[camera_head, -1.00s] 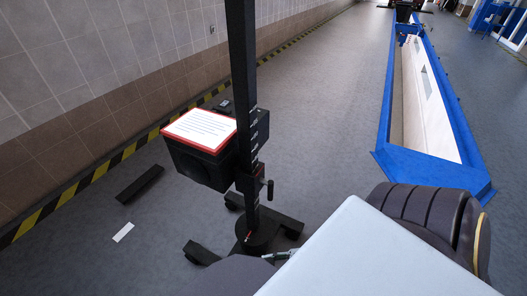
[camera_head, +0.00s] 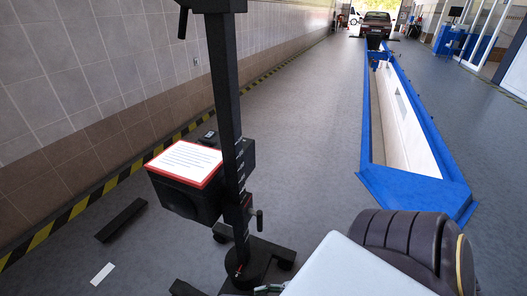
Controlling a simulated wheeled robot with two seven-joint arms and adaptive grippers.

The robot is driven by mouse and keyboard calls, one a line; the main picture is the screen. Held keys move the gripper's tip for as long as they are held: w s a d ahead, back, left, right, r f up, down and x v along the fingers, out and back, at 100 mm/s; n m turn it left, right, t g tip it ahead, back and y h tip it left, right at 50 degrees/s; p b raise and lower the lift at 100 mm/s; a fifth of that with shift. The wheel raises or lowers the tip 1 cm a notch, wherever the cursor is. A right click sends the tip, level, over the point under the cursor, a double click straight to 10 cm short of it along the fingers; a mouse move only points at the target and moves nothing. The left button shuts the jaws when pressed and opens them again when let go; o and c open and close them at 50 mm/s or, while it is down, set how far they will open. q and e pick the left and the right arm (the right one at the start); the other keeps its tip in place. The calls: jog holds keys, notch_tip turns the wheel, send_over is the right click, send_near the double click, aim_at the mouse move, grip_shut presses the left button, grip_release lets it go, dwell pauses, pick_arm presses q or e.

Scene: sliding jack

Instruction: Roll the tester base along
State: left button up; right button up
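The tester is a tall black post (camera_head: 227,100) on a low black base (camera_head: 258,262) with stubby legs, in the lower middle of the head view. A black box (camera_head: 187,201) with a red-edged white sheet (camera_head: 186,162) on top is mounted on the post. A small crank handle sticks out at the post's right. The base's front is cut off by the bottom edge. A small piece that looks like my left gripper (camera_head: 268,289) shows at the bottom edge by the base; its fingers are not clear. My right gripper is not in view.
A blue-framed pit (camera_head: 415,188) runs into the distance on the right. A tiled wall with a yellow-black floor stripe (camera_head: 67,216) is on the left. A black bar (camera_head: 121,220) and a white strip (camera_head: 102,273) lie on the floor. A car (camera_head: 377,24) stands far back. The floor between is clear.

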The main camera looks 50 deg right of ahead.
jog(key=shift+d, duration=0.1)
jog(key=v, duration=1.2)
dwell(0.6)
pick_arm(q)
jog(key=s+a+f+y+p, duration=0.1)
jog(key=s+a+f+p, duration=0.9)
jog(key=s+f, duration=0.3)
jog(key=shift+a+f, duration=0.3)
jog(key=shift+f, duration=1.15)
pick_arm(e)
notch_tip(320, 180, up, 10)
pick_arm(q)
jog(key=shift+s+a, duration=0.1)
jog(key=shift+s, duration=0.2)
